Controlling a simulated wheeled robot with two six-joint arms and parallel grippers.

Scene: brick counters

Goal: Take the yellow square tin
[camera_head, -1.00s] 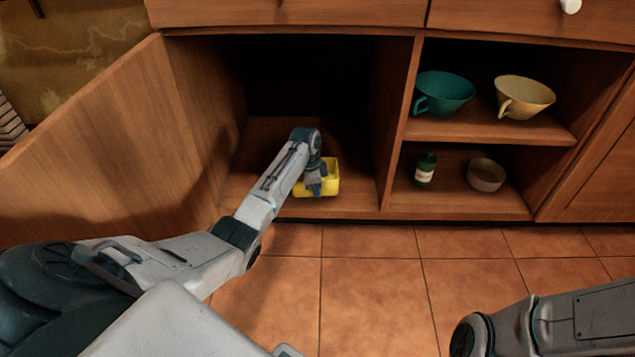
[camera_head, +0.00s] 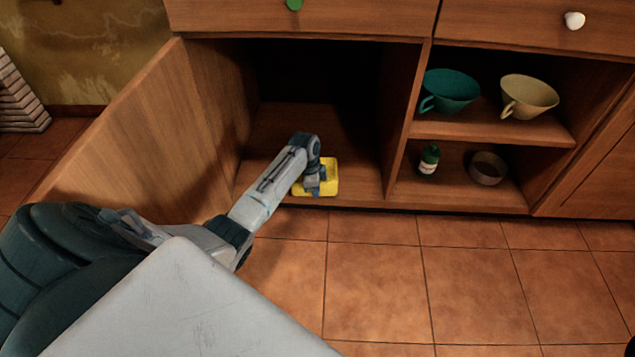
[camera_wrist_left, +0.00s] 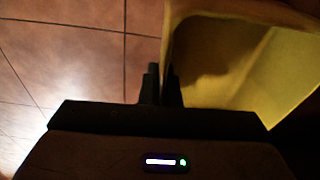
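The yellow square tin (camera_head: 329,187) is open-topped and sits low at the front edge of the open cabinet compartment. The tin's hollow inside shows to the right of the fingers there, and floor tiles to the left. I cannot tell whether the tin touches the cabinet floor. My right gripper is out of view.
The cabinet door (camera_head: 125,140) stands open at the left. Right of the divider, shelves hold a teal cup (camera_head: 452,90), a cream cup (camera_head: 530,95), a green bottle (camera_head: 429,160) and a bowl (camera_head: 488,168). The tiled floor (camera_head: 375,285) in front is clear.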

